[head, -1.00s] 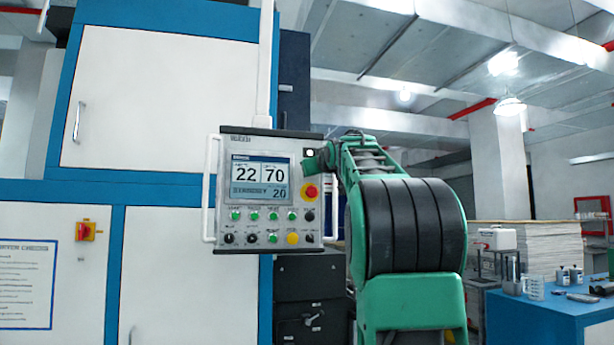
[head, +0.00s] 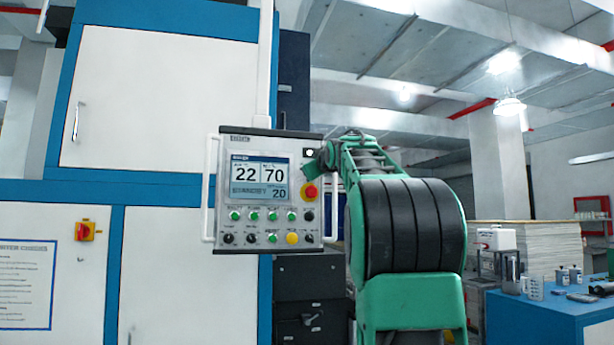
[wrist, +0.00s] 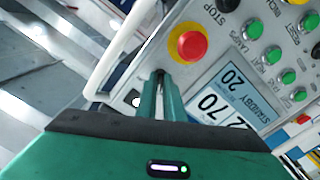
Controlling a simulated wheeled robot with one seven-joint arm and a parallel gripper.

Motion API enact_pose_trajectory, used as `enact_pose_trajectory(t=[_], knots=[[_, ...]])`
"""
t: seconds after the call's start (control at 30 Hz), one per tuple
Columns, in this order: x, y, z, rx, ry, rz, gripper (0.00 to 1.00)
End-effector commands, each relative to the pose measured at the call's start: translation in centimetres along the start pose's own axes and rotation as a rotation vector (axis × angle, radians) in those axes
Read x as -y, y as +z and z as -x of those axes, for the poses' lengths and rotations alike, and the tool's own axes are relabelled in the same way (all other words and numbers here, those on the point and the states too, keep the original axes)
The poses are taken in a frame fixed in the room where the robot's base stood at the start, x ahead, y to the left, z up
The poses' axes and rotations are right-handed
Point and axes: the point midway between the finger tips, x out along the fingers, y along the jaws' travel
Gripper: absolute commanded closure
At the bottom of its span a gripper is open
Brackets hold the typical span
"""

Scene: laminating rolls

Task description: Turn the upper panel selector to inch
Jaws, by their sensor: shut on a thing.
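The control panel (head: 212,142) hangs upright in front of the white and blue machine, with a lit display (head: 260,178) reading 22, 70 and 20. My gripper (head: 309,168) is at the panel's upper right, above the red stop button (head: 310,191). In the wrist view my gripper's green fingers (wrist: 161,78) are close together against the panel face, beside the red stop button (wrist: 190,45) and the display (wrist: 235,92). They are shut on the upper panel selector, which the fingers hide almost wholly. Its pointing direction cannot be read.
Green, black and yellow buttons and knobs (head: 272,238) fill the panel's lower part. White handles (head: 210,190) run along its sides. A blue bench (head: 540,315) with small items stands at the right, near stacked sheets (head: 520,235).

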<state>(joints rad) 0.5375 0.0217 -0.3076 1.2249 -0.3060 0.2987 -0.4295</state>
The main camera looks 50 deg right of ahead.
Motion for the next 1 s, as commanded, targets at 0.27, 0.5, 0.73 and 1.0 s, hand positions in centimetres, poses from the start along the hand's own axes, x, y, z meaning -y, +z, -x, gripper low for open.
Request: enact_pose_trajectory(t=[0.27, 0.5, 0.73, 1.0], knots=[[0.3, -0.5, 0.0, -0.009, -0.006, 0.002, 0.73], [0.2, -0.3, 0.5, -0.006, -0.003, 0.0, 0.73], [0.2, -0.4, 3.6, -0.007, -0.004, 0.0, 0.73], [0.5, -0.4, 8.0, -0.008, -0.006, 0.0, 0.73]])
